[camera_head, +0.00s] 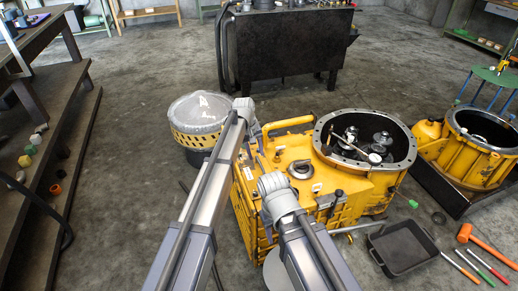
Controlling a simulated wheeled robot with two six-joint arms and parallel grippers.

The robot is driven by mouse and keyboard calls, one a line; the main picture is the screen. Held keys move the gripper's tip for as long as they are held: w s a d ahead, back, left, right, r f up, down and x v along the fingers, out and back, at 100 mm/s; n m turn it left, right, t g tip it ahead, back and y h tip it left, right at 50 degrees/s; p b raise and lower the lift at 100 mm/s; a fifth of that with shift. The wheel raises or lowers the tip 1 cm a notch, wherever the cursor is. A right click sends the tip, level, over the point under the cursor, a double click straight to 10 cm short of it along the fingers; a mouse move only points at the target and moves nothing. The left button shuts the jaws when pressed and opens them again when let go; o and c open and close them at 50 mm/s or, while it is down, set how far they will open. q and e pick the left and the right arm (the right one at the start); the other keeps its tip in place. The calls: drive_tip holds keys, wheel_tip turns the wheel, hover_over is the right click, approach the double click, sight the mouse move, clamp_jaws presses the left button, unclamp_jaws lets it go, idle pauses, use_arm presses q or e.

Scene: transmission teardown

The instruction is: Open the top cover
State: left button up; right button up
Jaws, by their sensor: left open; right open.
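The yellow transmission housing (345,185) stands on the floor in the middle. Its round flanged opening (320,140) is uncovered, with metal shafts and gears (375,148) showing inside. A yellow handle (290,122) and a round metal cap (300,169) are on its flat top at the left. I cannot tell which part is the top cover. My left gripper (256,131) is over the housing's far left edge, near the handle's left end. My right gripper (279,207) is over the near left part of the top. My wrists largely hide the fingers; no held object shows.
A drum with a grey lid and yellow rim (200,112) stands left of the housing. Another yellow housing (470,165) sits at the right. A black tray (403,247), an orange mallet (488,245) and several hand tools lie at lower right. A dark bench (285,45) stands behind, across open floor.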

sight(260, 163)
use_arm(q)
drive_tip(key=f+b, duration=0.2)
drive_tip(key=w+d+f+b, duration=0.1)
drive_tip(key=f+b, duration=0.1)
drive_tip(key=b, duration=0.1)
drive_tip(key=w+f+b, duration=0.1)
drive_tip(key=f+b, duration=0.1)
drive_tip(key=f, duration=0.1)
drive_tip(key=shift+w+d+b, duration=0.2)
drive_tip(key=shift+w+b, duration=0.05)
drive_tip(key=shift+b, duration=0.1)
drive_tip(key=shift+r, duration=0.1)
use_arm(e)
wheel_tip(260, 163, down, 7)
drive_tip(key=shift+r, duration=0.1)
use_arm(q)
clamp_jaws()
idle(1.0)
